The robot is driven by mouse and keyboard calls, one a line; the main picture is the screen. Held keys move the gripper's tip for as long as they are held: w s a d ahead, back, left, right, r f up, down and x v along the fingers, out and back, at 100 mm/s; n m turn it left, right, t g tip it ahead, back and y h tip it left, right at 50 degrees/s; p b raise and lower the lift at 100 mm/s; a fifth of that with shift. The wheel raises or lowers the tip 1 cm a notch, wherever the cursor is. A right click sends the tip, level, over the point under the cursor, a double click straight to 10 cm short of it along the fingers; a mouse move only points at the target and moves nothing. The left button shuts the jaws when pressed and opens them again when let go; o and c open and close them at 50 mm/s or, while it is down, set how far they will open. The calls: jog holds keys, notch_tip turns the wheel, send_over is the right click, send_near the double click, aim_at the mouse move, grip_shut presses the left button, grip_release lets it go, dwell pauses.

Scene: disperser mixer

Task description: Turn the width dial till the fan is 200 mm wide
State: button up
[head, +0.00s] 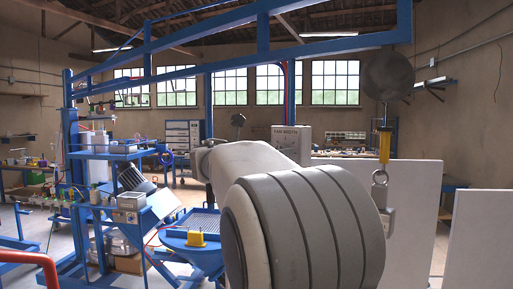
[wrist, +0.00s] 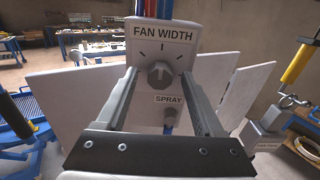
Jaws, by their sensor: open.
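The width dial (wrist: 161,74) is a dark grey round knob on a pale box marked FAN WIDTH (wrist: 163,36). Several dark tick marks fan out above it. Its pointer is too small to read surely. My gripper (wrist: 160,78) is open, with one finger to the left and one to the right of the dial in the picture; I cannot tell whether either touches it. In the head view the fan width box (head: 285,138) shows behind my arm, which hides its lower part, the dial and my gripper. No spray fan is visible.
Below the dial is a SPRAY label (wrist: 168,99) with a small grey-blue part (wrist: 170,118) under it. Pale upright panels (head: 400,185) stand behind and to the right. A yellow hanging cylinder (head: 384,146) with a hook is at right. A blue framed rig (head: 78,165) stands at left.

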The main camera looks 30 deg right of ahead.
jog(key=shift+w+d, duration=0.3)
jog(key=shift+d, duration=0.3)
grip_shut()
